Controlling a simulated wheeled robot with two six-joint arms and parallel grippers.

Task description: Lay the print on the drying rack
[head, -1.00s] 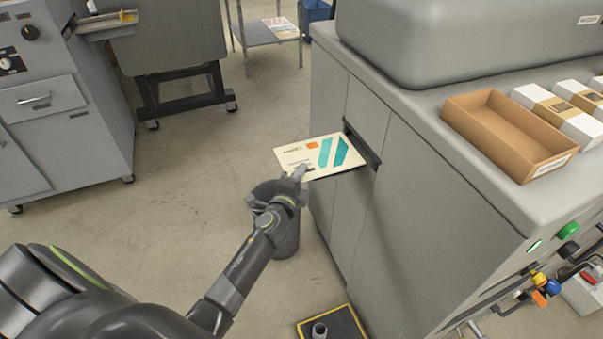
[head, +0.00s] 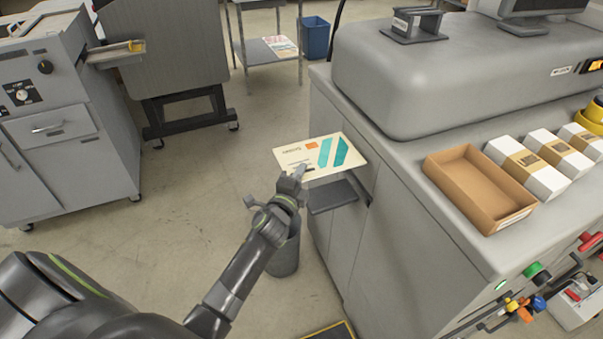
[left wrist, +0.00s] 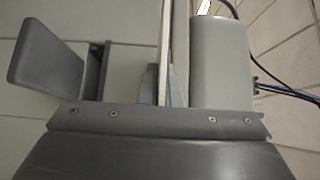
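The print (head: 320,156) is a cream sheet with teal stripes and an orange patch. My left gripper (head: 300,174) is shut on its near left edge and holds it above a dark grey output tray (head: 333,196) on the side of the large grey machine. In the left wrist view the print (left wrist: 165,45) shows edge-on as a thin pale strip. My right gripper is not in view. A metal shelf stand (head: 262,50) at the back has printed sheets on its lower shelf; I cannot tell whether it is the drying rack.
The grey machine (head: 405,215) fills the right side, with an open cardboard box (head: 440,172) and white cartons on top. A grey bin (head: 285,255) stands below the print. A grey cabinet (head: 65,140) and wheeled stand (head: 190,112) are at left. The floor between is clear.

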